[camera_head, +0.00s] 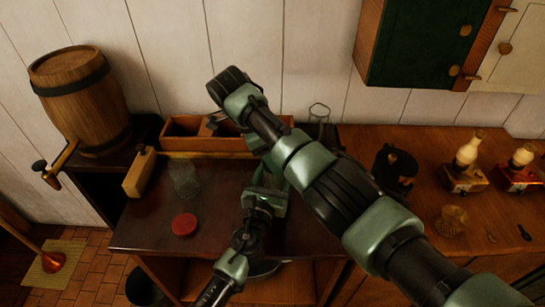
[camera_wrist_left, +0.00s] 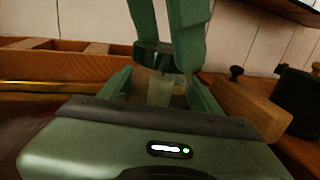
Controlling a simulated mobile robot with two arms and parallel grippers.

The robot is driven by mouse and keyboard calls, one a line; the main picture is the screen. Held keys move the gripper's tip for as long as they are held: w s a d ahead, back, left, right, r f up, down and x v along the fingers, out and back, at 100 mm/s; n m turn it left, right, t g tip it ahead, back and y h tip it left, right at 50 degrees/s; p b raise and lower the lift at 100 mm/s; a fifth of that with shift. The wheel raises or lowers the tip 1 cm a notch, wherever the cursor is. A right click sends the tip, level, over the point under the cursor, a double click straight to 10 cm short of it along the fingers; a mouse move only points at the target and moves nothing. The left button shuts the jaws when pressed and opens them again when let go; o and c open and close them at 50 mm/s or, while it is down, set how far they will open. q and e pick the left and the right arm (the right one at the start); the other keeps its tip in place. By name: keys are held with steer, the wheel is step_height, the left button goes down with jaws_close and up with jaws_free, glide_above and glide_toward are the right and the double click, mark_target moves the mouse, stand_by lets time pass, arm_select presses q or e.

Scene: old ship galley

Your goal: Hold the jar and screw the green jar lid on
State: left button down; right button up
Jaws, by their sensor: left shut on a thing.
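My left gripper (camera_wrist_left: 160,98) is shut on a pale, see-through jar (camera_wrist_left: 160,88), which shows between its two green fingers in the left wrist view. In the head view my left gripper (camera_head: 265,190) is over the table, and its jar is hidden behind my arms. My right gripper (camera_wrist_left: 160,50) comes down from above, just over the jar. Something dark is at its lower end; I cannot tell whether it is the green lid. No green lid shows clearly in either view. The right arm hides the right gripper's fingertips in the head view.
Another glass jar (camera_head: 183,178) and a red lid (camera_head: 184,225) are on the dark table (camera_head: 145,235), left of my left gripper. A wooden divided box (camera_head: 190,140) stands behind. A barrel (camera_head: 80,100) is at the left; lamps (camera_head: 465,165) and a black pot (camera_head: 396,165) are at the right.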

steer(key=shift+m, duration=0.4)
steer(key=shift+w, duration=0.1)
steer(key=o, duration=1.3)
steer(key=shift+r, duration=2.25)
steer(key=shift+c, duration=0.3)
